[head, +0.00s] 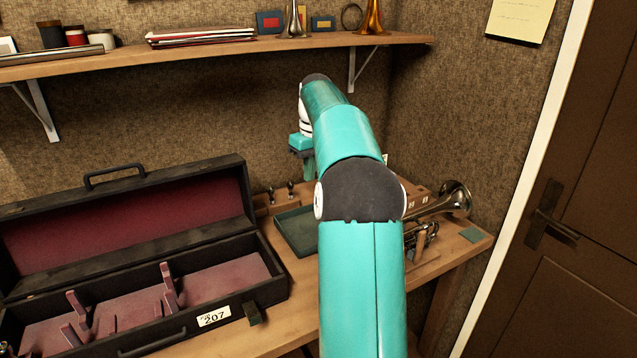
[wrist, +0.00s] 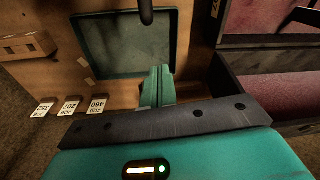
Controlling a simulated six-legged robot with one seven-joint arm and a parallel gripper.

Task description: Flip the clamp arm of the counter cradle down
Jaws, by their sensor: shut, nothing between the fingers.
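A brass horn (head: 453,200) lies at the right end of the wooden counter, its bell pointing right. Wooden supports (head: 420,248) show under it and look like part of the counter cradle, but my arm hides much of that area. I cannot make out the clamp arm or tell its position. My gripper (head: 308,166) hangs above the back of the counter, left of the horn and apart from it. In the wrist view my gripper (wrist: 158,74) is shut and empty, its fingers overlapping the edge of a green tray (wrist: 76,48).
An open black case (head: 140,300) with red lining, tagged 207, fills the counter's left. The green tray (head: 293,243) lies beside it. Number cards (wrist: 70,106) lie near the tray in the wrist view. A shelf (head: 220,47) runs above; a door (head: 590,200) is right.

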